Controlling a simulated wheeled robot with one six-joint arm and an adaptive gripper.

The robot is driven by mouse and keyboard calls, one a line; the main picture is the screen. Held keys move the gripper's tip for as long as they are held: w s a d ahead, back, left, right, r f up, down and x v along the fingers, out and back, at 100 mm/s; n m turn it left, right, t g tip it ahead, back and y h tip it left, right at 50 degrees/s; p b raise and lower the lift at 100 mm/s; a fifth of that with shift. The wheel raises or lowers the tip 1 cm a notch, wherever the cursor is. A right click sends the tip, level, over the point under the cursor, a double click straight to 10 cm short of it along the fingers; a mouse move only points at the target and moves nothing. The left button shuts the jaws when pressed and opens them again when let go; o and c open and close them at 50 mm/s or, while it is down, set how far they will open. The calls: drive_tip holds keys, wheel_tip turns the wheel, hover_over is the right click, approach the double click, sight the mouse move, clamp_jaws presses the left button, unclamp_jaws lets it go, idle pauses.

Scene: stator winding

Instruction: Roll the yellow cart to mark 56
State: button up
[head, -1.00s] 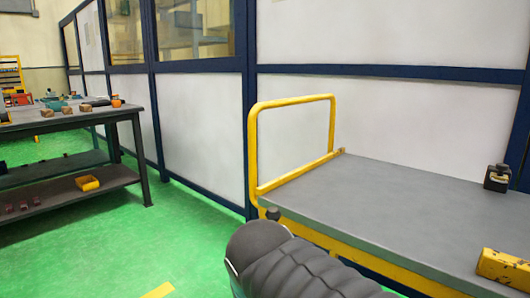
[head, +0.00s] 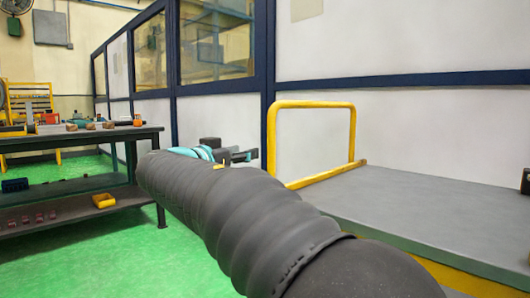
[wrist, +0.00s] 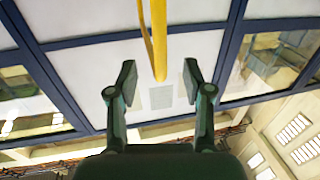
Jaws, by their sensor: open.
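The yellow cart has a grey deck (head: 420,208) and a yellow tubular handle (head: 312,104) at its left end. My gripper (head: 252,155) is beside the handle's left post, partly hidden by my own dark arm. In the wrist view my gripper (wrist: 157,78) is open with its two fingers spread. The yellow handle bar (wrist: 157,40) runs down from the top and shows between and beyond the fingers. I cannot tell whether it touches them. No mark 56 shows in either view.
A dark workbench (head: 80,137) with tools and a lower shelf stands at the left. A yellow bin (head: 104,200) sits on that shelf. A white panelled partition (head: 222,125) with blue frames runs behind the cart.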

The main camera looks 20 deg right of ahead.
sight(269, 147)
drive_tip(key=p+x, duration=0.1)
drive_tip(key=x, duration=1.2)
clamp_jaws()
